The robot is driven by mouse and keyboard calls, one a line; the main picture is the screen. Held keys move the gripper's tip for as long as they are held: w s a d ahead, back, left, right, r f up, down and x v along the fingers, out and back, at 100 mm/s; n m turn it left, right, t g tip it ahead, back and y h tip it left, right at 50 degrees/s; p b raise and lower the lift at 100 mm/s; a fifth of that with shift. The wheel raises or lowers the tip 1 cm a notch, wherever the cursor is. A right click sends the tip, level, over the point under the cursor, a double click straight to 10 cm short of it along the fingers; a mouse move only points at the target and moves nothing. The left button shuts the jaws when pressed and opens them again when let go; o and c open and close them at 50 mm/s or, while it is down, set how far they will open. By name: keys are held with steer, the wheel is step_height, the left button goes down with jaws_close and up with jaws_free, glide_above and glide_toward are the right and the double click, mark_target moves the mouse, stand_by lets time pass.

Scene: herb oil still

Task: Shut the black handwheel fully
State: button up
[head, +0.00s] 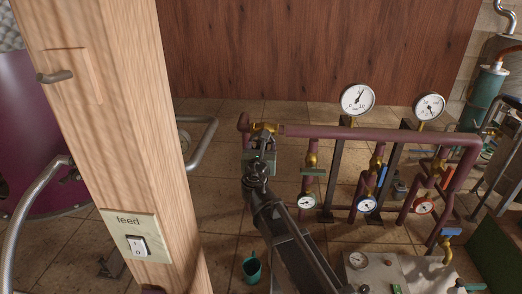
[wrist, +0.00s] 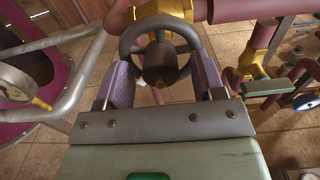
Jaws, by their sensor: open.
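The black handwheel (wrist: 128,42) is in the wrist view, a dark ring with a thick hub, in front of a brass valve body (wrist: 197,10). My gripper (wrist: 163,72) has its two purple-padded fingers apart, one on the left and one on the right of the wheel's lower part. I cannot tell whether the pads touch the rim. In the head view the brass valve (head: 265,127) sits at the left end of the purple pipe, and my gripper (head: 259,160) is just below it. My gripper and arm hide the handwheel there.
The purple pipe (head: 380,133) runs right, with green-handled (head: 312,172) and blue-handled (head: 382,176) valves and several gauges (head: 357,100). A wooden post (head: 110,120) with a feed switch (head: 137,245) stands at left. A grey bent rail (wrist: 60,125) is left of my gripper.

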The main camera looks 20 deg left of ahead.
steer(key=shift+c, duration=0.2)
steer(key=c, duration=0.9)
steer(key=shift+m, duration=0.4)
steer(key=shift+d+f+m+b, duration=0.1)
steer(key=shift+f+m+b, duration=0.05)
steer(key=shift+m, duration=6.4)
steer(key=shift+d+f+m+b, duration=0.1)
steer(key=shift+f+m+b, duration=0.05)
steer(key=shift+m, duration=6.4)
